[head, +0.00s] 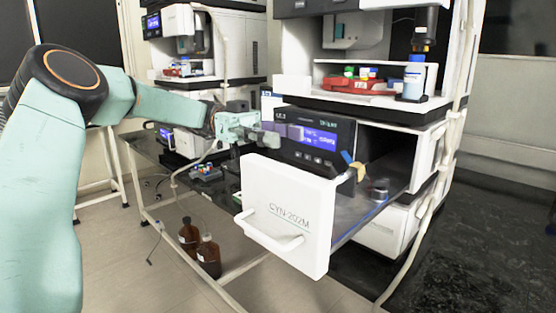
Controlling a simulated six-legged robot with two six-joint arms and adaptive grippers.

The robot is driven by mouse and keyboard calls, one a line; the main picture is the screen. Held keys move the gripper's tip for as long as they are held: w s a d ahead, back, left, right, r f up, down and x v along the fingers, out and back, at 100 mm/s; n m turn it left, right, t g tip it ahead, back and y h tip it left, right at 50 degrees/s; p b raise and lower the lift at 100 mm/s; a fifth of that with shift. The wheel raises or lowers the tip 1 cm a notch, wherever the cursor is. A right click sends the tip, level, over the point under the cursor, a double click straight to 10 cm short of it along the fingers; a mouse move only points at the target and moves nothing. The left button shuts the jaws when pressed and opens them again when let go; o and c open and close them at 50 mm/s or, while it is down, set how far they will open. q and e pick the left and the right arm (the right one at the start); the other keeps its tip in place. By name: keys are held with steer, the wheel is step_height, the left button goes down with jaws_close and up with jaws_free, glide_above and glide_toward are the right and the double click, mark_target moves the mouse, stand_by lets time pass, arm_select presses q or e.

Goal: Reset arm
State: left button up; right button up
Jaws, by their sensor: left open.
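My left arm (48,190) comes in from the left, pale green with a dark joint. My left gripper (268,138) is small in the view, just left of the black instrument with a lit blue screen (318,136). It is open, and no object shows between its fingers. Whether it touches the instrument I cannot tell. It is above and behind the white drawer front (290,205) marked CYN-202M, apart from its handle (272,232). The drawer is pulled out. My right gripper is not in view.
A dark round part (378,188) sits in the open drawer. Two brown bottles (208,255) stand below the dark bench (150,150). A red tray (357,86) and a blue-capped bottle (414,76) are on the shelf above. A white hose (432,200) hangs at right. Floor at right is open.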

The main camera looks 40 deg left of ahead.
arm_select(q)
steer(key=shift+r, duration=0.9)
